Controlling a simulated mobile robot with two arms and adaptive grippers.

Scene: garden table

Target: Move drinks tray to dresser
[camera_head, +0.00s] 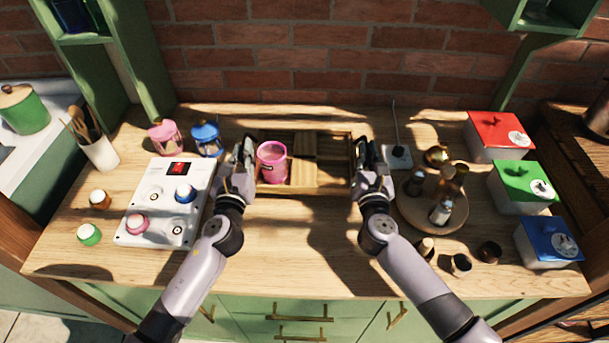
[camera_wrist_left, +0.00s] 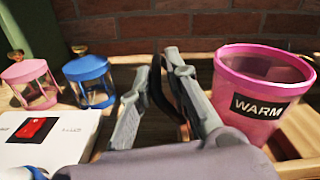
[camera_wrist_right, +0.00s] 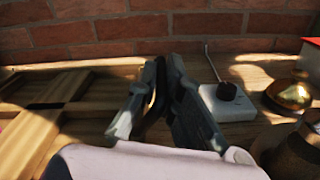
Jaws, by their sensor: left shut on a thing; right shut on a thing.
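A wooden drinks tray (camera_head: 303,172) with compartments is at the back middle of the wooden top, near the brick wall. My left gripper (camera_head: 244,152) is shut on the tray's left end, beside the cup. My right gripper (camera_head: 362,154) is shut on the tray's right end. I cannot tell whether the tray touches the top.
A white control box (camera_head: 165,203), a pink lantern (camera_head: 165,137) and a blue lantern (camera_head: 207,138) are at left. A white plug block (camera_head: 398,157) and a round board (camera_head: 432,215) with bottles are close at right. Red, green and blue-lidded boxes line the right edge. The front middle is clear.

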